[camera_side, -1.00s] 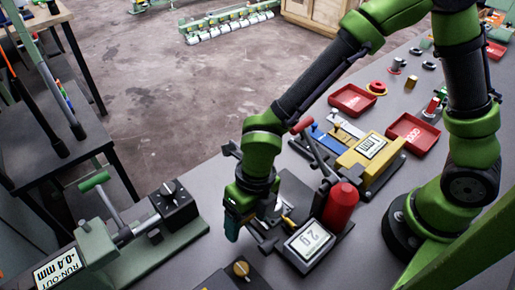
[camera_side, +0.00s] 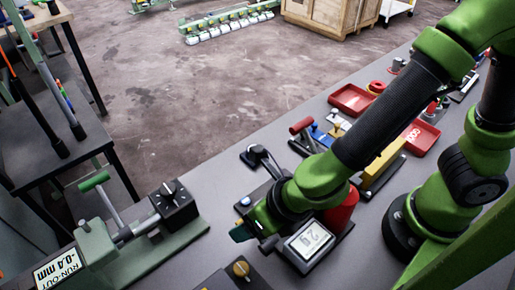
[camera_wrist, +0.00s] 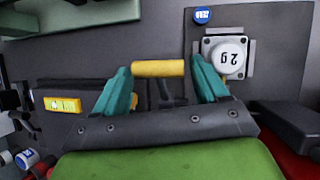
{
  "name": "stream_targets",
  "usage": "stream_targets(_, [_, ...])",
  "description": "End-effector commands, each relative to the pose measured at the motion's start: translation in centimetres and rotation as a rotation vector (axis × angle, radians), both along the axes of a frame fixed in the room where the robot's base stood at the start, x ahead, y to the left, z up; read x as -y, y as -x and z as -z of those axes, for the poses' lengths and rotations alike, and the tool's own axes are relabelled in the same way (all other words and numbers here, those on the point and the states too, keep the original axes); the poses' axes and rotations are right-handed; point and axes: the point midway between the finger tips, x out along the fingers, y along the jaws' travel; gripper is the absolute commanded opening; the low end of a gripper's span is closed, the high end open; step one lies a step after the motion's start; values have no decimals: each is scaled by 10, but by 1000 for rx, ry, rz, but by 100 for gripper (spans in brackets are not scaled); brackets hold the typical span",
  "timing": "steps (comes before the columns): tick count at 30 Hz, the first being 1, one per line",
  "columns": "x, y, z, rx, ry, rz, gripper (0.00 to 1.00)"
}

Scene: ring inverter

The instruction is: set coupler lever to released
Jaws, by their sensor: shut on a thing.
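A lever with a yellow cylindrical grip (camera_wrist: 158,68) on a dark stem shows in the wrist view. No label on it is readable, so I cannot confirm that it is the coupler lever. My gripper (camera_wrist: 160,76) has its two teal fingers shut on the ends of the yellow grip. In the side view my gripper (camera_side: 243,233) is low over the dark fixture, left of the display unit (camera_side: 309,240). My wrist hides the grip and most of the fixture there.
A black crank-like arm (camera_side: 265,158) stands behind my wrist. A red cylinder (camera_side: 342,208) is close on its right. A green run-out device (camera_side: 100,245) stands at the left. Red trays (camera_side: 352,99) lie farther back. The wrist view shows a round weight (camera_wrist: 228,56) and a blue button (camera_wrist: 202,15).

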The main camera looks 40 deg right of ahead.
Motion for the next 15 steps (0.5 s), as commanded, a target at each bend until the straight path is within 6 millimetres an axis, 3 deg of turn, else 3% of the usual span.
stream_targets(15, [-3, 24, -8, 343, -2, -9, 18])
